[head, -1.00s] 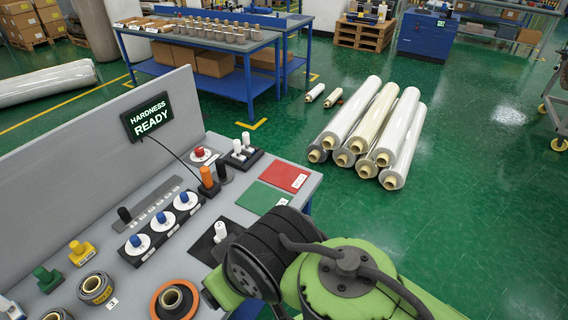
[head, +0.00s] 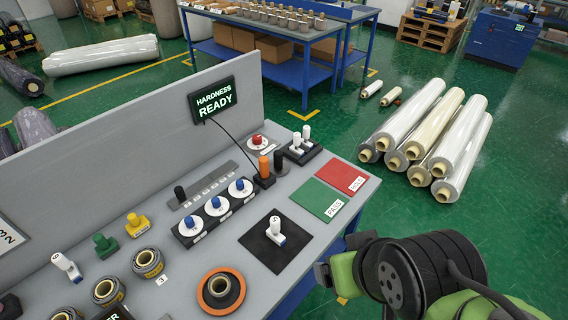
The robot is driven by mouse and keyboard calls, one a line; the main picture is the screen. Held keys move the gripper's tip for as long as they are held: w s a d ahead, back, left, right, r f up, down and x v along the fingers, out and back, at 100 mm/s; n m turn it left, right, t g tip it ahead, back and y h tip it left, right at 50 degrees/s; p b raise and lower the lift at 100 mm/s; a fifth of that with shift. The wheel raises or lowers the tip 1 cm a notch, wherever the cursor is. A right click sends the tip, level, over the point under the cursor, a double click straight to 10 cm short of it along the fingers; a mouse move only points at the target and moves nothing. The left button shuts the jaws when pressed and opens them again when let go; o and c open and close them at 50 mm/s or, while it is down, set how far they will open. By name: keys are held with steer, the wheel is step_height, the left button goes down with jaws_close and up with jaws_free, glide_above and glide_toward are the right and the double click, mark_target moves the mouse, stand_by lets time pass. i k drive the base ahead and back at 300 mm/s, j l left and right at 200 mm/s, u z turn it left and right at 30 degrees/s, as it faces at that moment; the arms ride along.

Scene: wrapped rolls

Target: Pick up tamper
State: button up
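No object is labelled tamper, and I cannot tell for certain which one it is. A white-handled tool (head: 276,231) stands upright on a black pad (head: 262,252) on the grey bench. Two white-handled pieces (head: 301,139) stand in a black holder at the back right. My gripper (head: 321,274) shows only partly, at the bench's right edge, apart from all these pieces. Its fingers are not clear enough to judge.
The bench carries an orange ring (head: 221,289), grey rolls (head: 147,263), blue-knobbed discs (head: 216,205), an orange cylinder (head: 264,168), and green (head: 318,199) and red (head: 347,177) mats. A panel with a display (head: 213,99) stands behind. Wrapped rolls (head: 430,140) lie on the floor at right.

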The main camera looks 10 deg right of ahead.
mark_target(279, 167)
steer(key=i+l+u, duration=0.2)
steer(key=u, duration=0.25)
steer(key=i+l+u, duration=0.15)
steer(key=l+u, duration=0.3)
steer(key=i+l+u, duration=0.15)
steer(key=u, duration=0.25)
steer(key=l+u, duration=0.45)
